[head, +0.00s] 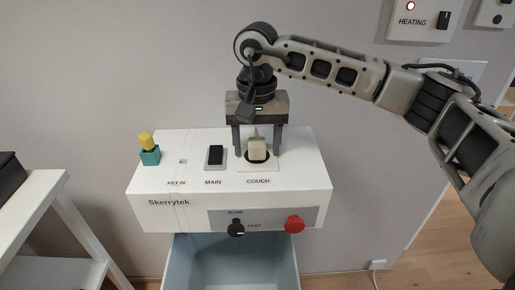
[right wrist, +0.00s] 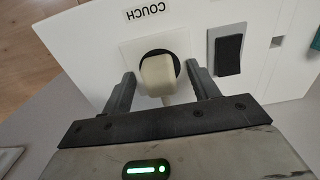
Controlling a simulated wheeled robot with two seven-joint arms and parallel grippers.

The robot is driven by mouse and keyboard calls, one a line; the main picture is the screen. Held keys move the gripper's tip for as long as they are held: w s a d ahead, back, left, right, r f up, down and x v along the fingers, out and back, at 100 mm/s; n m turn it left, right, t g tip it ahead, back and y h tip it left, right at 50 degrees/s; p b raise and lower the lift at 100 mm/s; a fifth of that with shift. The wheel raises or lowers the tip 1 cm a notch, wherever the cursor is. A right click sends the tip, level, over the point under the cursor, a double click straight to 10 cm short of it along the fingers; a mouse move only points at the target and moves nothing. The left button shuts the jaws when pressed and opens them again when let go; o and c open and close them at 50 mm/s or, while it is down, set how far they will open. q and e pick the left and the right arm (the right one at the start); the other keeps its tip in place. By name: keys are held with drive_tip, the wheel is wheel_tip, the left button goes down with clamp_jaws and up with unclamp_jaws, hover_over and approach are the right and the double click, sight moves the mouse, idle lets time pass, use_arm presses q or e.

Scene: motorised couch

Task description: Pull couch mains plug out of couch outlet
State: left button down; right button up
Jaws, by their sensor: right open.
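The cream couch mains plug (head: 257,147) sits in the round dark couch outlet (head: 257,158) on top of the white Skerrytek box. In the right wrist view the plug (right wrist: 157,75) stands in the outlet (right wrist: 176,62), under the upside-down COUCH label. My right gripper (head: 257,150) points down over it, open, with one finger on each side of the plug. In the right wrist view a gap shows between the plug and each finger of the gripper (right wrist: 161,84). My left gripper is not in view.
On the box (head: 170,215) are a black MAIN switch (head: 215,154), a teal and yellow key piece (head: 149,150), a black knob (head: 236,228) and a red button (head: 294,224). A pale blue bin (head: 230,262) is below. A white table (head: 45,195) stands left.

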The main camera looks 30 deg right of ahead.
sight(257, 141)
idle(0.6)
idle(0.3)
clamp_jaws()
drive_tip(key=shift+r+p, duration=0.95)
drive_tip(key=shift+r, duration=0.5)
drive_tip(key=shift+r+p, duration=0.65)
drive_tip(key=shift+r, duration=0.35)
drive_tip(key=shift+r+p, duration=0.45)
drive_tip(key=shift+r, duration=0.15)
